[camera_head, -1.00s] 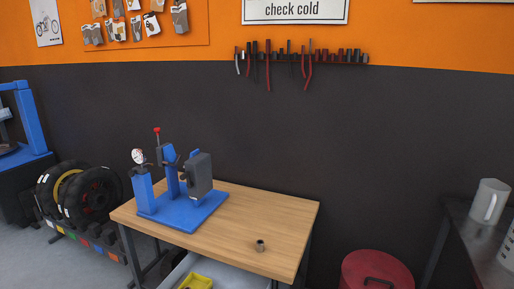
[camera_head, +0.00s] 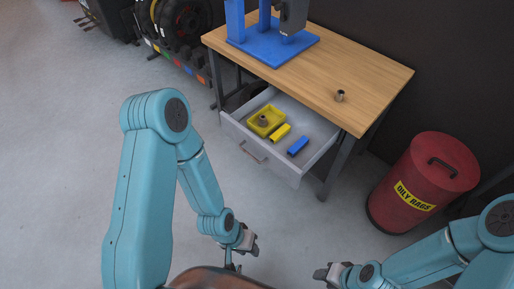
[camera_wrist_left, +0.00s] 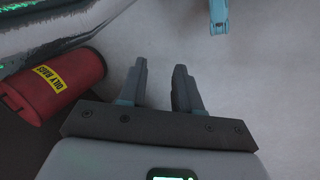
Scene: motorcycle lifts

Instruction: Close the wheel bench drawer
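The wheel bench (camera_head: 350,85) has a wooden top, and its grey drawer (camera_head: 276,168) is pulled out below the front edge. The drawer front carries a metal handle (camera_head: 253,153). Inside the drawer lie a yellow tray (camera_head: 274,113) with a small round part, a yellow block (camera_head: 280,133) and a blue block (camera_head: 298,145). My left gripper (camera_head: 250,247) is in front of the drawer, apart from it; in the left wrist view its two fingers (camera_wrist_left: 160,85) stand apart with nothing between them. My right gripper (camera_head: 322,273) is at the lower middle right, away from the drawer; its finger gap is unclear.
A blue press (camera_head: 270,45) and a small metal cylinder (camera_head: 340,96) stand on the bench. A red oily rags bin (camera_head: 420,185) stands right of the bench. Wheels (camera_head: 180,30) are at the back left. The floor in front of the drawer is clear.

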